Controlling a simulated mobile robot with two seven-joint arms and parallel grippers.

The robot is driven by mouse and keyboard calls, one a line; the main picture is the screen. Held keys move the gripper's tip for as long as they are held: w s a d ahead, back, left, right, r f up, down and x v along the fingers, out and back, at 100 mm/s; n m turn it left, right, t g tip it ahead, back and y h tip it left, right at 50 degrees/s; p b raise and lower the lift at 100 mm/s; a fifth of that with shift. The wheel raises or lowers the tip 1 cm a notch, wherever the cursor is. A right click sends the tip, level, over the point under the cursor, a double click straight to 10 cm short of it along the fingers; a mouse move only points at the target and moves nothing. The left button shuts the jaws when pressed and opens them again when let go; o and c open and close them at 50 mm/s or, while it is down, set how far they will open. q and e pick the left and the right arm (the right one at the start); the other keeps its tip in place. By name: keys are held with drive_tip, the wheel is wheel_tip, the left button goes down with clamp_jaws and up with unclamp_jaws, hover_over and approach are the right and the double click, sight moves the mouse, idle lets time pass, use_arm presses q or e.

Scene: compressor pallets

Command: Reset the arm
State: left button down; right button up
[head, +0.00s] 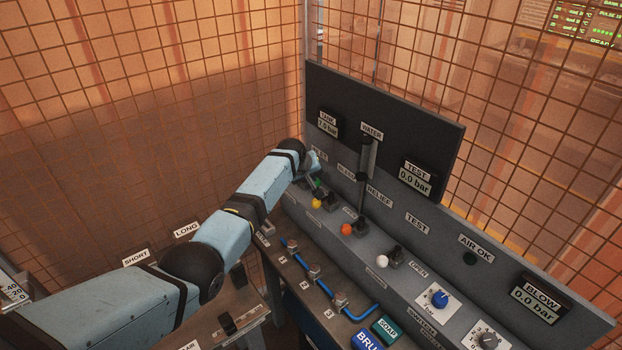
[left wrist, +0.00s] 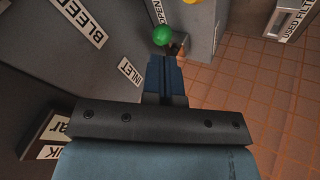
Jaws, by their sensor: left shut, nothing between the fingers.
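My left arm (head: 235,225) reaches from the lower left to the grey control panel (head: 350,190). Its gripper (head: 317,172) is at the panel's far left end, partly hidden behind the wrist. In the left wrist view the gripper (left wrist: 166,68) is shut with nothing in it, its tips close to a green knob (left wrist: 162,36). I cannot tell whether they touch it. The green knob also shows in the head view (head: 319,184), just below the gripper. My right gripper is not in view.
Yellow (head: 316,203), orange (head: 346,229) and white (head: 381,261) knobs line the panel's lower ledge. A blue dial (head: 439,298) is further right. A bench with a blue hose (head: 325,288) lies below. Wire mesh fencing (head: 150,110) stands behind and to the left.

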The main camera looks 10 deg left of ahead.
use_arm(q)
drive_tip(key=s+a+f+m, duration=0.1)
drive_tip(key=s+a+f, duration=0.25)
drive_tip(key=s, duration=0.65)
drive_tip(key=s+a+f+m+g+y, duration=0.15)
drive_tip(key=s+f, duration=0.25)
drive_tip(key=s, duration=0.7)
drive_tip(key=s+a+f+m, duration=0.1)
drive_tip(key=s+a+f, duration=0.3)
drive_tip(key=s, duration=0.6)
drive_tip(key=s+a+r+m, duration=0.15)
drive_tip(key=s+r, duration=0.25)
drive_tip(key=s, duration=0.6)
drive_tip(key=s+a+r+g+y, duration=0.1)
drive_tip(key=s+a+r, duration=0.15)
drive_tip(key=s, duration=0.75)
drive_tip(key=s+a+r+m, duration=0.1)
drive_tip(key=s+r, duration=0.4)
drive_tip(key=s, duration=0.4)
drive_tip(key=w+d+f+t+h, duration=0.1)
drive_tip(key=w+d+f+t, duration=0.1)
drive_tip(key=f, duration=0.5)
drive_tip(key=w+d+f+t+h, duration=0.1)
drive_tip(key=w+d+f+t, duration=0.2)
drive_tip(key=f+t, duration=0.2)
wheel_tip(320, 180, down, 3)
drive_tip(key=shift+w+d+f+m, duration=0.1)
drive_tip(key=shift+w+d+m, duration=0.1)
drive_tip(key=shift+d+m, duration=0.15)
